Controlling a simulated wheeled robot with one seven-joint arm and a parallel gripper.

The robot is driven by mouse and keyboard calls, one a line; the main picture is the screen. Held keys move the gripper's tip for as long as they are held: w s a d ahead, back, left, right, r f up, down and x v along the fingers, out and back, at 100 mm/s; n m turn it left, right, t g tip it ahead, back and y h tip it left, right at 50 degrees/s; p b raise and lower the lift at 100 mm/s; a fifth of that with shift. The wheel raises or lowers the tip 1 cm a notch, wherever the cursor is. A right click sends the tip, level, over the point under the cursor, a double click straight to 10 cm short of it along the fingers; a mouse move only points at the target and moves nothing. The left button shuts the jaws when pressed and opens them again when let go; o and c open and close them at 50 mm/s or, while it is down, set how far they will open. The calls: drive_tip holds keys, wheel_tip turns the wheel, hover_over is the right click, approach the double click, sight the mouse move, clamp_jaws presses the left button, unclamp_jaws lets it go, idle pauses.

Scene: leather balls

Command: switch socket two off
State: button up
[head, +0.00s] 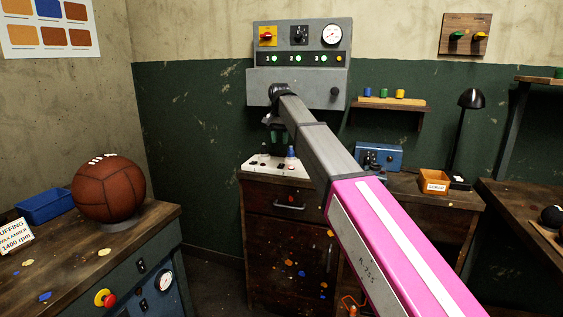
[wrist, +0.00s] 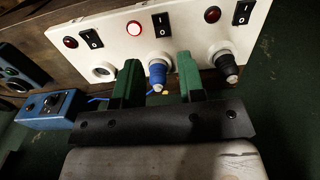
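A white socket panel (wrist: 185,40) fills the top of the wrist view, with three sockets, each with a black rocker switch and red lamp. The middle lamp (wrist: 134,28) glows bright; the other two are dim. The middle switch (wrist: 162,24) is beside it. A blue plug (wrist: 158,76) is in the middle socket, a black plug (wrist: 226,64) in the right one; the left socket (wrist: 103,71) is empty. No socket numbers are readable. My gripper (wrist: 158,84) is open, its green fingers apart, the blue plug showing between them. In the head view, my gripper (head: 277,132) is above the panel (head: 262,167).
A blue box with a knob (wrist: 52,107) is left of the panel in the wrist view. A grey wall panel (head: 260,88) is behind my arm. An orange scrap tray (head: 434,181) and black lamp (head: 471,99) stand to the right.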

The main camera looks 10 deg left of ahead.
sight(280, 167)
wheel_tip(280, 167, down, 10)
drive_tip(key=shift+f, duration=0.25)
idle(0.4)
